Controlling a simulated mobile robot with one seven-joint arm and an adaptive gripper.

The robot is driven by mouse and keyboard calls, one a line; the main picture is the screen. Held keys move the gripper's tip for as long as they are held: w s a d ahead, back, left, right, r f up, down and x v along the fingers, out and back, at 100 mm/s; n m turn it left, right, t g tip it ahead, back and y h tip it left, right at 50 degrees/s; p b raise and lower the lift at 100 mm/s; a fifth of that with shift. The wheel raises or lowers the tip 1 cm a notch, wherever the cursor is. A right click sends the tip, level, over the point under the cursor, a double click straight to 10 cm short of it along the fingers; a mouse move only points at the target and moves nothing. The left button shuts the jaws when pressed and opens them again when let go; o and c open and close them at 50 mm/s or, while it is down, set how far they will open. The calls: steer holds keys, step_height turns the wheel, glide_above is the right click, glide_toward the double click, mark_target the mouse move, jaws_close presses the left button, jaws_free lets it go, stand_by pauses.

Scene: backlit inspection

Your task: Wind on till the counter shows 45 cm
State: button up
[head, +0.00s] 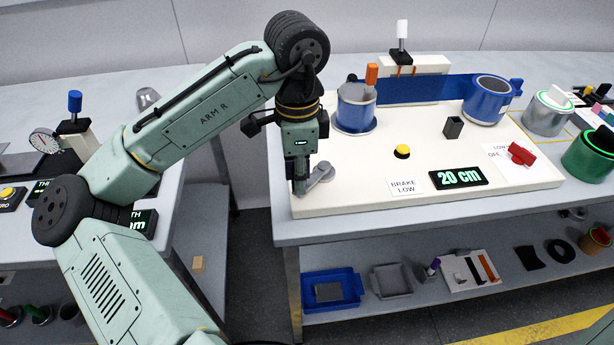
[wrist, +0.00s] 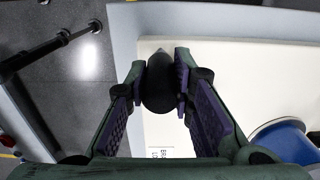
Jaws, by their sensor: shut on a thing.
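The counter (head: 458,177) on the front of the white winder board (head: 350,190) shows 20 cm. A grey crank (head: 322,173) sits at the board's front left corner. My gripper (head: 300,185) points down there and is shut on the crank's dark handle (wrist: 160,88), which stands between the fingers in the wrist view. A blue web (head: 425,89) runs between the left spool (head: 354,110) and the blue right spool (head: 488,99). A card reads BRAKE LOW (head: 408,187). A red lever (head: 521,154) lies on another card at the right.
A yellow button (head: 402,151) and a small dark block (head: 453,127) stand on the board. An orange-handled tool (head: 371,76) is behind the left spool. Spare rolls (head: 547,112) stand at the right. A gap of floor (head: 245,170) separates the two benches.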

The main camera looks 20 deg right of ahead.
steer(key=shift+w+a+r, duration=0.1)
steer(key=shift+w+a, duration=0.05)
steer(key=shift+w, duration=0.55)
steer(key=shift+w+a, duration=0.1)
steer(key=shift+w, duration=1.5)
steer(key=shift+w+d, duration=0.3)
steer(key=shift+w, duration=0.45)
steer(key=shift+w+d, duration=0.25)
steer(key=shift+w, duration=0.5)
steer(key=shift+w+d, duration=1.2)
